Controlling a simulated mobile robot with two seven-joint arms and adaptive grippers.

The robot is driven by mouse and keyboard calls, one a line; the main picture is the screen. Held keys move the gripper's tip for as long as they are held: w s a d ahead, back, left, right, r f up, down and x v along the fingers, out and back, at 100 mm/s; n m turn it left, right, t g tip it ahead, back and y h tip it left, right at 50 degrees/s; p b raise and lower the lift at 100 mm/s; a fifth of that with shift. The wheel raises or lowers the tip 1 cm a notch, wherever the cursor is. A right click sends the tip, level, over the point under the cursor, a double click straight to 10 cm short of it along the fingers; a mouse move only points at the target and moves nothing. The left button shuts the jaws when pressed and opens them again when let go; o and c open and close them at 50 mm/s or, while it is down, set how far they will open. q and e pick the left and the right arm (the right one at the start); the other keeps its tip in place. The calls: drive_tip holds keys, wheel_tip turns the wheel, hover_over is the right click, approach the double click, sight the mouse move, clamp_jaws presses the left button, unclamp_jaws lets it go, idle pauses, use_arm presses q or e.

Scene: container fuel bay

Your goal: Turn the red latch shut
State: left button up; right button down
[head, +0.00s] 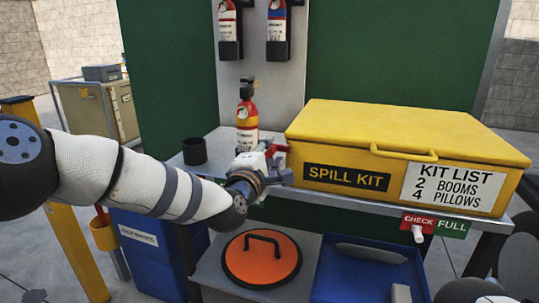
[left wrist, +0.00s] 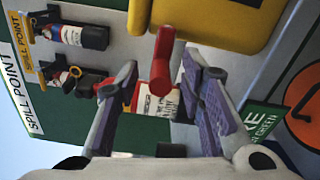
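The red latch (head: 279,149) shows as a short red handle at the left end of the yellow spill kit box (head: 408,130), whose lid is down. My left gripper (head: 262,158) is at that end of the box and partly covers the latch. In the left wrist view the red latch (left wrist: 162,62) stands between the two spread, purple-padded fingers of my left gripper (left wrist: 162,85). Gaps show on both sides, so the gripper is open around it, and I see no contact. My right gripper is not in view.
A fire extinguisher (head: 247,118) and a black cup (head: 194,151) stand on the bench behind my left arm. Two extinguishers hang on the back panel. Below are an orange lid (head: 262,262) and a blue tray (head: 330,280). A CHECK/FULL sign (head: 436,225) is on the front edge.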

use_arm(q)
clamp_jaws()
drive_tip(key=shift+r, duration=0.1)
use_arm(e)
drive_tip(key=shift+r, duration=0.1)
use_arm(q)
drive_tip(key=m, duration=0.1)
drive_tip(key=r+m+p, duration=0.1)
drive_tip(key=m, duration=0.1)
drive_tip(key=shift+s+d, duration=0.1)
drive_tip(key=m, duration=0.2)
drive_tip(key=m+p, duration=0.1)
drive_tip(key=shift+d+r+m, duration=0.2)
drive_tip(key=shift+r+m, duration=0.2)
drive_tip(key=m+p, duration=0.1)
drive_tip(key=m, duration=0.2)
drive_tip(key=d+m+p, duration=0.1)
drive_tip(key=m, duration=0.3)
drive_tip(key=d+r+m, duration=0.1)
drive_tip(key=m, duration=0.2)
drive_tip(key=shift+s+d+m+p, duration=0.1)
drive_tip(key=shift+s+m+p, duration=0.3)
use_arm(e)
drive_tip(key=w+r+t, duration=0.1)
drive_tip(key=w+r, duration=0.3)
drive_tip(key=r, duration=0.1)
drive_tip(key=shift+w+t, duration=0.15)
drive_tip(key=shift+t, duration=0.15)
use_arm(q)
drive_tip(key=shift+m, duration=0.3)
